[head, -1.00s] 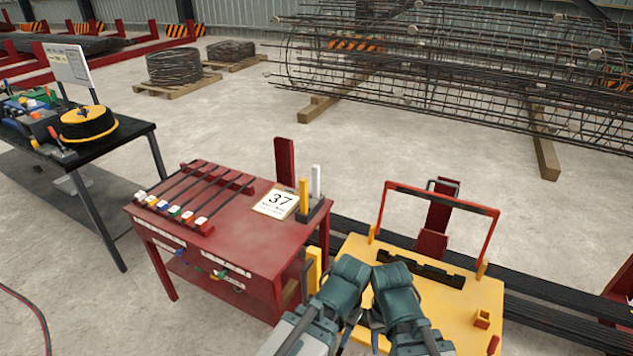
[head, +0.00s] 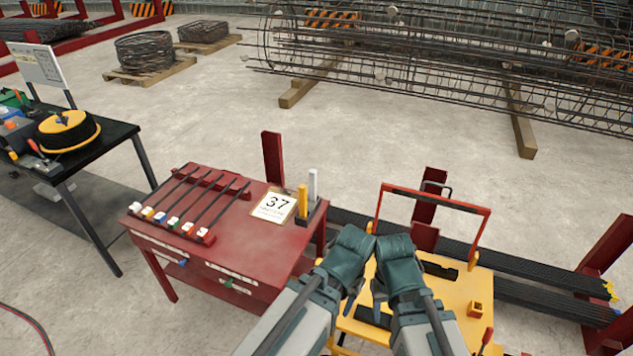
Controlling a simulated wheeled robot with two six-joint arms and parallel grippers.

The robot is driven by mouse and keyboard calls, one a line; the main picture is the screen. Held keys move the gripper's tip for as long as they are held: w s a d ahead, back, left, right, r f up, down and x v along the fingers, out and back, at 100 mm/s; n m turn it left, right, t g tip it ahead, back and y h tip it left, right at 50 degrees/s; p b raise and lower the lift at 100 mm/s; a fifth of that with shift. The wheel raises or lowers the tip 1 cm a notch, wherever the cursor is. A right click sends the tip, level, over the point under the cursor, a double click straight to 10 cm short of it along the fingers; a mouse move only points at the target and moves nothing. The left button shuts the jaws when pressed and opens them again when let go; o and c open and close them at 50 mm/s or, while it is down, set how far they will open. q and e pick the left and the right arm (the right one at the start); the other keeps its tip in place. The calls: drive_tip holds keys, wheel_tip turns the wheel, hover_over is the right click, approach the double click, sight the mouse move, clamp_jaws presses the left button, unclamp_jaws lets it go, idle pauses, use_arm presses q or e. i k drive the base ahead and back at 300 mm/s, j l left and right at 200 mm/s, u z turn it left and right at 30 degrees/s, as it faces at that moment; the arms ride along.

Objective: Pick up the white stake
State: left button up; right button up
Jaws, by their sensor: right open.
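The white stake (head: 312,186) stands upright in a small dark holder at the right end of the red table (head: 225,250). A yellow stake (head: 302,201) stands beside it on the left. My left gripper (head: 346,256) and right gripper (head: 396,258) are close together below and to the right of the white stake, apart from it. The right gripper is open, with nothing seen in it. The left gripper's fingers are not clear enough to tell open from shut.
Several dark rods with coloured ends lie in a rack on the red table. A yellow cart (head: 455,325) with a red handle frame (head: 480,235) stands under and right of my arms. Open floor lies behind.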

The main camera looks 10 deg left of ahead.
sight(313, 173)
drive_tip(key=i+j+z, duration=0.2)
drive_tip(key=j, duration=0.15)
drive_tip(key=i+j+z, duration=0.15)
drive_tip(key=j, duration=0.2)
drive_tip(key=i+j+z, duration=0.2)
drive_tip(key=j, duration=0.2)
drive_tip(key=i+j+z, duration=0.2)
drive_tip(key=j, duration=0.2)
